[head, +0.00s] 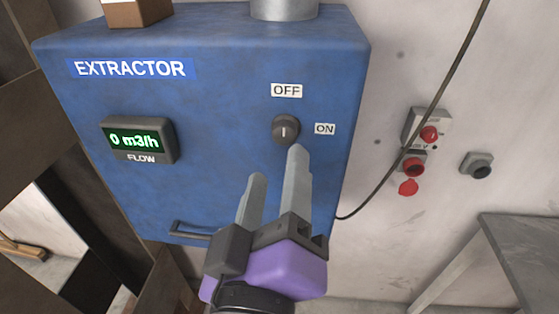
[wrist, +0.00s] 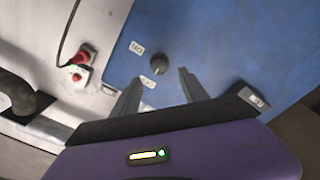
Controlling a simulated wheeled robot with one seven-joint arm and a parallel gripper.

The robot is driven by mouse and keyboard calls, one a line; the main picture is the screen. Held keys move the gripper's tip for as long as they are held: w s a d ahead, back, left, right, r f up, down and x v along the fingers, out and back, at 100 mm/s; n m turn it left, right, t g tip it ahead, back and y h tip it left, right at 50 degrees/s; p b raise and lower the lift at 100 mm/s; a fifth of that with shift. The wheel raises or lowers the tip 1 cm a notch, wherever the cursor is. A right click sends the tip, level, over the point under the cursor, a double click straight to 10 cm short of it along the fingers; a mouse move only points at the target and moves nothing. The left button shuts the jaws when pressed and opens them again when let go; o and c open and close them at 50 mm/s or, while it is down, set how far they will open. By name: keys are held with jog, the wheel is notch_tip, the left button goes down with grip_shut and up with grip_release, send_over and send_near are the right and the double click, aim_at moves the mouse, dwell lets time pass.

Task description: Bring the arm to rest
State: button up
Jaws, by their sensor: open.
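My gripper (head: 276,161) is open and empty in front of the blue extractor box (head: 225,100), below its round dark knob (head: 285,130). The knob's white mark stands upright, toward the OFF label (head: 286,90); the ON label (head: 324,129) is to its right. The flow display (head: 138,141) reads 0 m3/h. In the wrist view, the fingers of my gripper (wrist: 157,88) stand apart with the knob (wrist: 158,64) seen beyond and between them. I see no clear contact with the knob.
A handle (head: 190,231) sticks out low on the box. A grey metal table (head: 525,255) stands at lower right.

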jog(key=shift+s, duration=0.75)
jog(key=s+a+r+n+t+y, duration=0.1)
jog(key=a+r+n+y, duration=0.15)
jog(key=a+y, duration=0.35)
jog(key=s+d+f+g+y+b, duration=0.1)
jog(key=d+f+y, duration=0.1)
jog(key=f, duration=0.3)
jog(key=s+d+f+y, duration=0.1)
jog(key=f+y, duration=0.1)
jog(key=f, duration=0.4)
jog(key=s+d+f+m+g+h+b, duration=0.1)
jog(key=s+d+f+m+h, duration=0.3)
jog(key=s+d+f, duration=0.6)
jog(key=s+d+f+m+g+h+b, duration=0.1)
jog(key=s+d+f+m+h, duration=0.4)
jog(key=s+d+f, duration=0.5)
jog(key=d+f+m+g, duration=0.1)
jog(key=d+f+m, duration=0.1)
jog(key=d, duration=0.4)
jog(key=shift+g+b, duration=0.35)
jog(key=shift+g, duration=0.05)
